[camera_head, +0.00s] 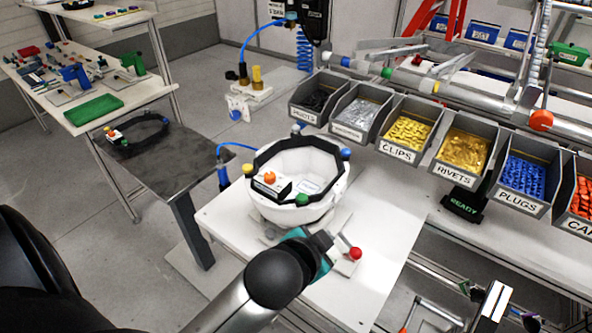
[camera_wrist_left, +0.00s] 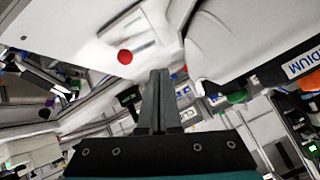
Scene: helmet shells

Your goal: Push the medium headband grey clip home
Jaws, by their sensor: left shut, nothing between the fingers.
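A white helmet shell (camera_head: 334,196) sits open side up on the white table, with a black headband (camera_head: 262,159) around its inside. Coloured knobs sit around the rim: green (camera_head: 302,200), yellow (camera_head: 247,170) and blue (camera_head: 345,154). I cannot make out a grey clip. My left gripper (camera_head: 331,238) is in front of the shell, near its lower right side. In the left wrist view its fingers (camera_wrist_left: 158,74) are together and empty, with the shell's white side (camera_wrist_left: 225,45) and a dark band labelled MEDIUM (camera_wrist_left: 300,63) beyond. My right gripper cannot be made out.
A red ball knob (camera_head: 355,253) stands on the white table (camera_head: 365,285) right of my left gripper. Grey bins of clips (camera_head: 405,137), rivets (camera_head: 462,153) and plugs (camera_head: 524,174) line the back right. A dark side table (camera_head: 165,165) holds another black headband (camera_head: 140,147).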

